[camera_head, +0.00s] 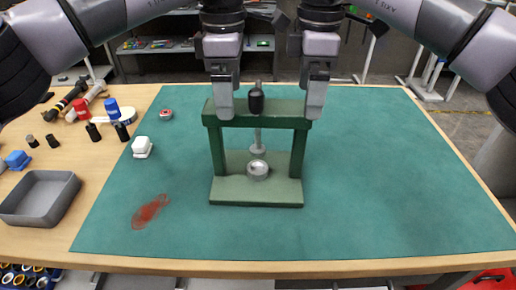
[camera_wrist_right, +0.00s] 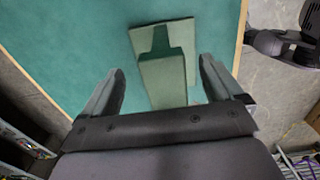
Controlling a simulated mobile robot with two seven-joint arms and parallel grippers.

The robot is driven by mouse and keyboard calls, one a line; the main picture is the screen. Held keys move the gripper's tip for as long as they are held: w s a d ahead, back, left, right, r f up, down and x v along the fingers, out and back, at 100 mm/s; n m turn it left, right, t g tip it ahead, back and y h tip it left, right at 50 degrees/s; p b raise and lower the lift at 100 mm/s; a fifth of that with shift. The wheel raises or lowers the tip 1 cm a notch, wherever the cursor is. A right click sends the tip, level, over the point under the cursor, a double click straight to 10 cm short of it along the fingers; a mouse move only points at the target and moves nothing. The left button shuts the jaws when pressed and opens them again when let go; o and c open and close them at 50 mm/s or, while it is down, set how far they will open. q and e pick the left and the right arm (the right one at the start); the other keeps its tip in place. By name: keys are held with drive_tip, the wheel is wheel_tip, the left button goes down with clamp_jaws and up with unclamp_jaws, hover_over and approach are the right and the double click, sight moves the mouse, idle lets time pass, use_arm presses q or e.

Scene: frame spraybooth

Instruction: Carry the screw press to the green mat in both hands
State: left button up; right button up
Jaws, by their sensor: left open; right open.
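The green screw press (camera_head: 257,113) stands upright on the green mat (camera_head: 390,190), with a black knob on top and a round silver cup on its base plate. My left gripper (camera_head: 226,108) is open at the left end of the top beam. My right gripper (camera_head: 316,108) is open at the right end of the beam. In the right wrist view the press (camera_wrist_right: 163,80) shows between the spread fingers of my right gripper (camera_wrist_right: 160,85), with gaps on both sides. I cannot tell whether the left fingers touch the beam.
A grey tray (camera_head: 42,198) sits at the left on the wooden table. A white block (camera_head: 141,147) and a small red round item (camera_head: 166,114) are on the mat's left part. A reddish stain (camera_head: 150,211) marks the mat. The mat's right side is clear.

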sight(231, 122)
use_arm(q)
drive_tip(key=shift+s, duration=0.15)
use_arm(e)
drive_tip(key=shift+s, duration=0.15)
use_arm(q)
drive_tip(key=shift+f, duration=3.55)
use_arm(e)
drive_tip(key=shift+f, duration=3.55)
use_arm(q)
clamp_jaws()
use_arm(e)
clamp_jaws()
use_arm(q)
drive_tip(key=shift+w+r, duration=0.25)
drive_tip(key=shift+r, duration=0.1)
use_arm(e)
drive_tip(key=shift+w+r, duration=0.25)
drive_tip(key=shift+r, duration=0.1)
